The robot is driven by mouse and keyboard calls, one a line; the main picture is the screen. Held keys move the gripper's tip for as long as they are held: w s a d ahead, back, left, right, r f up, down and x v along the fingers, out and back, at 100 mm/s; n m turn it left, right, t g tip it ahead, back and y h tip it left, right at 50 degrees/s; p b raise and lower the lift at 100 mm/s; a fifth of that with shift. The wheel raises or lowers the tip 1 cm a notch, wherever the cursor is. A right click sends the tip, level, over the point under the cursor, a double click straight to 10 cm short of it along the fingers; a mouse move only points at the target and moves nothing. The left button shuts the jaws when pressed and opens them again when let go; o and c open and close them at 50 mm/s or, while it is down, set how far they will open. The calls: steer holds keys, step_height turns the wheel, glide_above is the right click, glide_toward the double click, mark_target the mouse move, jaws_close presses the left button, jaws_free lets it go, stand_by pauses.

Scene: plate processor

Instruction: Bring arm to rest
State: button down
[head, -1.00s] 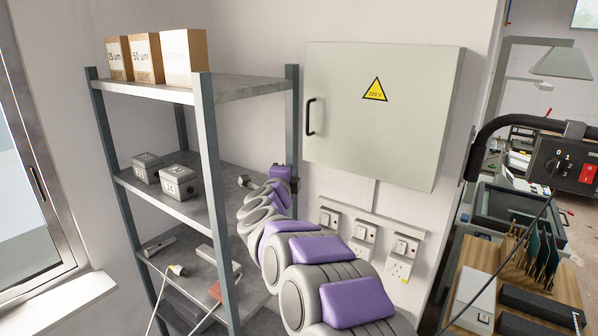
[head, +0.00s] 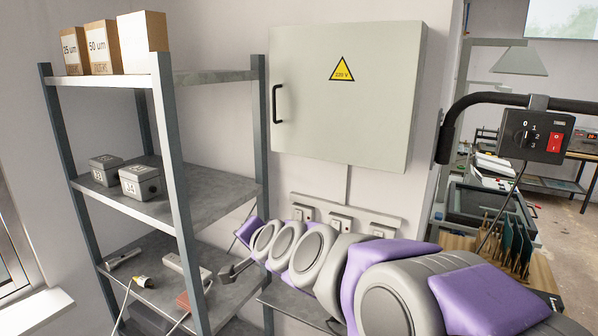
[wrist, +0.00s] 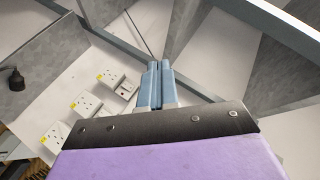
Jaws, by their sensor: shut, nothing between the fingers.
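My arm (head: 315,258), grey with purple pads, reaches from the lower right toward the shelf in the head view, low and bent.
A metal shelf rack (head: 174,165) stands left, with boxes on top and grey blocks (head: 140,181) below. A 220 V cabinet (head: 345,120) hangs above sockets (head: 341,222), partly hidden by my arm. A control box (head: 540,138) is at right.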

steer(key=s+d+f+n+g+h+b, duration=0.2)
steer(key=s+d+f, duration=0.6)
steer(key=s, duration=0.5)
steer(key=s+d+f+n+g+h+b, duration=0.1)
steer(key=s+d+f+g+b, duration=0.3)
steer(key=s+d+f, duration=0.5)
steer(key=s+d+f+n+g+h+b, duration=0.2)
steer(key=s+d+f+g, duration=0.5)
steer(key=s, duration=1.2)
steer(key=shift+s+d+f+n+h+b, duration=0.25)
steer(key=shift+d+f+h+b, duration=0.8)
steer(key=shift+f, duration=0.95)
steer(key=shift+d+y, duration=0.25)
steer(key=shift+d, duration=0.15)
